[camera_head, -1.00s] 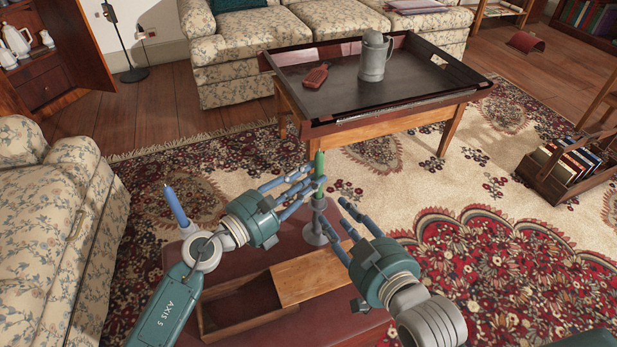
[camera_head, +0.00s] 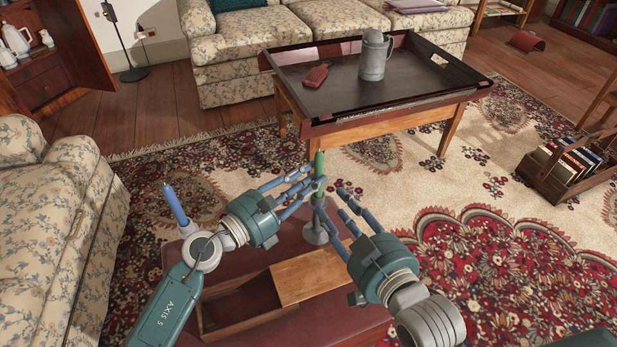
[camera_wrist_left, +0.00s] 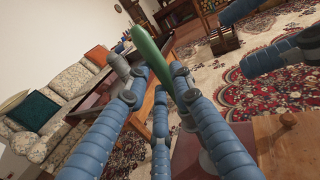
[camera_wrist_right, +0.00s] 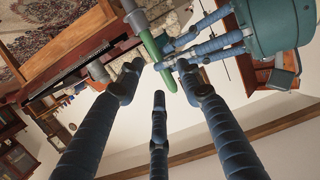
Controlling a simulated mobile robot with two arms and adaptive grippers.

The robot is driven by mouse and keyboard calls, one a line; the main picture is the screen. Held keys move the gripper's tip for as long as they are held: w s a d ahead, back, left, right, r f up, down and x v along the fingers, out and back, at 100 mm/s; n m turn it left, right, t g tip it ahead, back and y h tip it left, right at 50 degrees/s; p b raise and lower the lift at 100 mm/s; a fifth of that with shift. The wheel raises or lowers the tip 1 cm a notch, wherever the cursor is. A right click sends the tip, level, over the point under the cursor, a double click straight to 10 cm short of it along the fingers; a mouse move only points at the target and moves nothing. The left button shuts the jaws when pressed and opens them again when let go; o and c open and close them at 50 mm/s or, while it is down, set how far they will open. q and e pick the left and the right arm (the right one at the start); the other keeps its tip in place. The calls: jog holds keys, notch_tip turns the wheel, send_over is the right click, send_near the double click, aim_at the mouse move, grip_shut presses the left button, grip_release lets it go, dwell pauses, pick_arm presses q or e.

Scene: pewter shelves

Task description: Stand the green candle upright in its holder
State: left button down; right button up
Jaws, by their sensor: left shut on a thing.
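The green candle (camera_head: 319,164) stands about upright in line with the grey candle holder (camera_head: 315,234) on the red-brown table. My left gripper (camera_head: 311,184) is shut on the candle; its fingers hide part of it. In the left wrist view the candle (camera_wrist_left: 147,48) rises between the fingers. My right gripper (camera_head: 332,202) is open, its fingertips close beside the holder's upper part. In the right wrist view the candle's green body (camera_wrist_right: 154,46) meets the grey holder (camera_wrist_right: 134,16); I cannot tell how deep it sits.
A blue candle (camera_head: 175,204) stands at the table's left edge. A wooden box (camera_head: 240,308) with its lid (camera_head: 310,275) partly across lies in front of the holder. Behind, a low table (camera_head: 430,100) bears a grey jug (camera_head: 374,56).

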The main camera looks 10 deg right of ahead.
jog(key=shift+r, duration=0.25)
jog(key=shift+w+r+t, duration=0.1)
jog(key=shift+r+t, duration=0.05)
jog(key=shift+t, duration=0.15)
jog(key=shift+a+r, duration=0.15)
jog(key=shift+r, duration=0.1)
jog(key=shift+w+a+r+t, duration=0.1)
jog(key=shift+w+r+t, duration=0.15)
jog(key=shift+r, duration=0.25)
jog(key=shift+r+t, duration=0.25)
jog(key=shift+r, duration=0.05)
jog(key=shift+r+b, duration=0.15)
jog(key=shift+b, duration=0.15)
jog(key=shift+a+r+y, duration=0.1)
jog(key=shift+r+y, duration=0.15)
jog(key=shift+y, duration=0.05)
jog(key=shift+w+a+r+t, duration=0.1)
jog(key=shift+w+r+t, duration=0.05)
jog(key=shift+r+t, duration=0.55)
